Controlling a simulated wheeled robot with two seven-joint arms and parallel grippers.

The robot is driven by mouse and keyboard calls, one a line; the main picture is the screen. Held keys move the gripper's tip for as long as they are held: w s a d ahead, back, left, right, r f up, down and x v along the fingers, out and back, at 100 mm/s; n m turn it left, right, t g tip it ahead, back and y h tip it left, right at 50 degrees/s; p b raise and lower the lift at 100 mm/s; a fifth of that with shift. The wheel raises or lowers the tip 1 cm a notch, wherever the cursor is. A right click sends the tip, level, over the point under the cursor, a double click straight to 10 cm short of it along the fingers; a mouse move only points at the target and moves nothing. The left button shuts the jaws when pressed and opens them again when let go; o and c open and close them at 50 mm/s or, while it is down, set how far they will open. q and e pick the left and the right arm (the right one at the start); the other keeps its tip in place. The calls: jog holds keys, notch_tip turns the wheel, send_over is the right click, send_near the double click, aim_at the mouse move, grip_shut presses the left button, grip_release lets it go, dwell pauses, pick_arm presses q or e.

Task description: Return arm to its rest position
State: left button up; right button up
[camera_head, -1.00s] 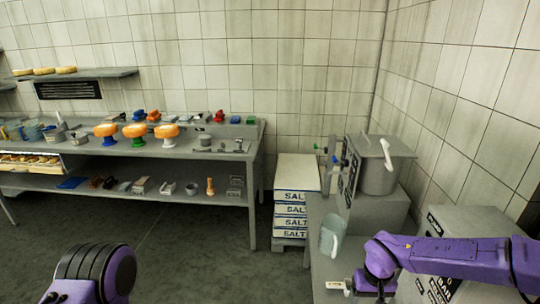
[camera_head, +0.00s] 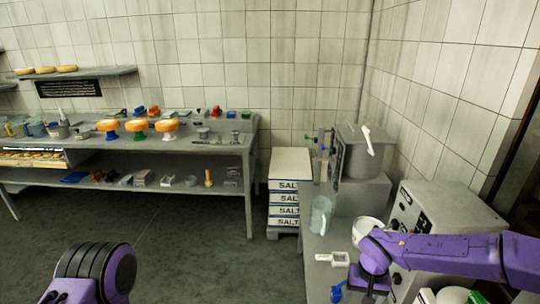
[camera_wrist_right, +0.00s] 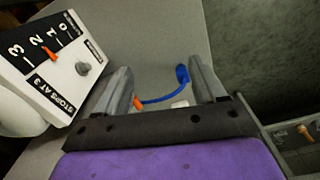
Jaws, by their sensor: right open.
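My right arm (camera_head: 440,256), purple, reaches in from the right edge in the head view, bent at a joint above the side counter (camera_head: 316,278). Its gripper is mostly hidden under the arm there. In the right wrist view my right gripper (camera_wrist_right: 162,82) has its two grey fingers wide apart with nothing clasped. A blue curved tool (camera_wrist_right: 158,98) with an orange end shows beyond the gap between the fingers. A purple part of my left arm (camera_head: 92,275) with a black ribbed band is at the lower left; its gripper is out of view.
A white-handled tool (camera_head: 332,258), a clear jug (camera_head: 321,216) and a grey pot (camera_head: 360,155) are on the side counter. A white dial panel (camera_wrist_right: 55,60) is close left of the right gripper. Stacked salt boxes (camera_head: 289,198) stand beside the counter. The floor (camera_head: 175,250) is open.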

jog(key=s+d+f+m+t+h+b, duration=0.1)
jog(key=s+f+m+t+h+b, duration=0.1)
jog(key=s+f+m, duration=0.4)
jog(key=s+d+f+m+t+h+b, duration=0.1)
jog(key=s+f+m+t+h+b, duration=0.2)
jog(key=f, duration=0.5)
jog(key=s+d+f+n+b, duration=0.1)
jog(key=s+f, duration=0.2)
jog(key=s, duration=0.3)
jog(key=s+d+f+n+g+y+b, duration=0.1)
jog(key=s+f+n+b, duration=0.1)
jog(key=s+f, duration=0.2)
jog(key=s+d+f+n+g+b, duration=0.1)
jog(key=s+f, duration=0.3)
jog(key=s, duration=0.6)
jog(key=shift+d+n+y+b, duration=0.2)
jog(key=shift+n+y+b, duration=0.1)
jog(key=shift+n+b, duration=0.3)
jog(key=shift+r, duration=0.1)
jog(key=shift+c, duration=0.3)
